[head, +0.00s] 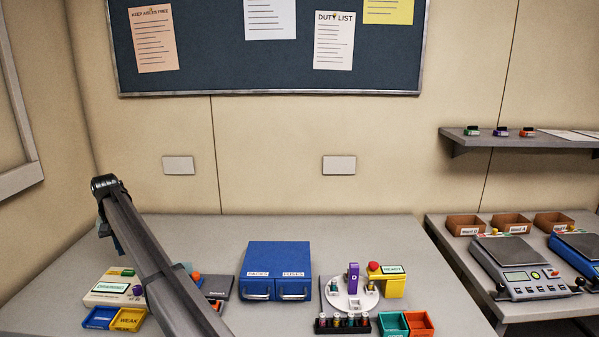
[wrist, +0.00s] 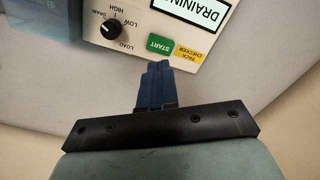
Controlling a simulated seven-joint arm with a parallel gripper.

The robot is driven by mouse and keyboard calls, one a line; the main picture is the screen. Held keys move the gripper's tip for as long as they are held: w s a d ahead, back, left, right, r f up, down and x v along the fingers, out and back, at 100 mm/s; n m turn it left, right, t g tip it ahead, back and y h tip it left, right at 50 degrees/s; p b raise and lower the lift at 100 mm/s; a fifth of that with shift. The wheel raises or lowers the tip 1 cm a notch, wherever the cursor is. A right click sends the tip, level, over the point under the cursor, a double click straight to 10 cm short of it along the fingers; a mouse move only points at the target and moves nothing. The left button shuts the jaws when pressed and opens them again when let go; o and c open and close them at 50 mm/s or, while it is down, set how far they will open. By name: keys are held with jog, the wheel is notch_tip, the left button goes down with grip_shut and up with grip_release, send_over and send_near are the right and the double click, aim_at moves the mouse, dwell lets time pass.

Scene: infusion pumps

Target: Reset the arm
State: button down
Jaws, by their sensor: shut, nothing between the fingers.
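My gripper (wrist: 157,68) is shut and empty in the wrist view, its two blue fingers together. The fingertips point at the front edge of a cream pack checker (wrist: 135,38), which appears upside down there. It has a black dial (wrist: 113,28), a green START button (wrist: 160,44) and a screen (wrist: 192,11) reading DRAINING. The fingertips look close to the START button; I cannot tell the gap. In the head view the pack checker (head: 97,296) stands at the left of the table. My arm crosses in front, and my gripper's fingers are not clearly visible there.
Blue (head: 99,318) and yellow (head: 128,319) trays sit before the checker. A blue two-drawer cabinet (head: 278,262) stands mid-table. To its right are a white round station (head: 337,297), a black vial rack (head: 323,329), and teal (head: 392,324) and orange (head: 419,324) bins.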

jog(key=shift+r, duration=0.55)
